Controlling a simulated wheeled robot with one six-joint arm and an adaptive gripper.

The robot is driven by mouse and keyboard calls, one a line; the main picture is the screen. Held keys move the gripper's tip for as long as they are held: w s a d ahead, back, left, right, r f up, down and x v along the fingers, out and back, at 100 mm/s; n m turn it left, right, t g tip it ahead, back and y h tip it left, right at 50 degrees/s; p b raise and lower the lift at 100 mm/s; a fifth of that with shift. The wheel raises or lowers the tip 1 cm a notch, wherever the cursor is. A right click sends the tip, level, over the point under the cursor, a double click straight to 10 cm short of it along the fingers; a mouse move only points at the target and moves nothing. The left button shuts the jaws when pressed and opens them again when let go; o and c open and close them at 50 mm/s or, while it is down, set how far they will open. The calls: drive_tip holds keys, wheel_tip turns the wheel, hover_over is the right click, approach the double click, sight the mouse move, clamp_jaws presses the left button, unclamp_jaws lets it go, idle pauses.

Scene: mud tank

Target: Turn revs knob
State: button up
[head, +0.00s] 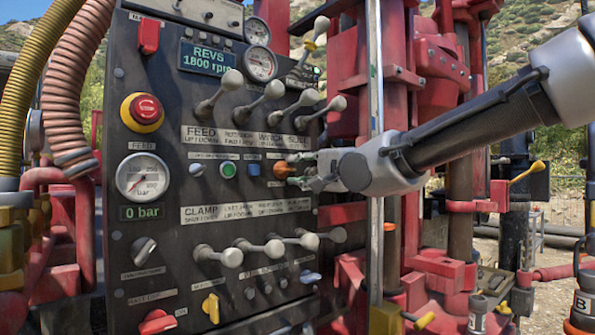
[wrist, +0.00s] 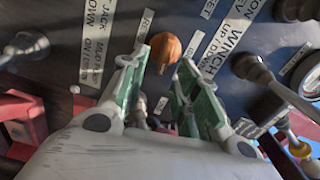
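An orange knob (head: 282,169) sits on the dark control panel, at the right end of a row of small controls. It also shows in the wrist view (wrist: 165,47), at the far end of the gap between my fingertips. My gripper (head: 297,171) reaches in from the right with its fingers pointing at the knob. In the wrist view my gripper (wrist: 164,63) is open, with one green-padded finger on each side of the knob. I cannot tell whether either finger touches it. The display (head: 206,61) reads REVS 1800 rpm.
Grey ball-ended levers (head: 273,90) stick out above the knob, and more levers (head: 273,248) stick out below. Red machinery (head: 436,75) stands at the right.

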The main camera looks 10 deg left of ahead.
drive_tip(key=v, duration=1)
drive_tip(key=s+d+f+n+g+h, duration=0.2)
drive_tip(key=d+f+n+g+h, duration=0.25)
drive_tip(key=f, duration=0.55)
drive_tip(key=s+d+f+n+g+h, duration=0.1)
drive_tip(key=s+d+f+n+h, duration=0.15)
drive_tip(key=d+f+n, duration=0.5)
drive_tip(key=s+d+f+m+h, duration=0.1)
drive_tip(key=s+d+f+h, duration=0.1)
drive_tip(key=d, duration=0.7)
drive_tip(key=s+d+f+m+g+h, duration=0.1)
drive_tip(key=s+d+f+m+h, duration=0.1)
drive_tip(key=s+d+f, duration=0.2)
drive_tip(key=s+d+f+m+g+h, duration=0.1)
drive_tip(key=s+d+f+h, duration=0.1)
drive_tip(key=s+d, duration=0.6)
drive_tip(key=d+f, duration=0.1)
drive_tip(key=d, duration=0.5)
drive_tip(key=shift+s+m, duration=0.15)
drive_tip(key=shift+m, duration=0.25)
drive_tip(key=shift+d, duration=0.15)
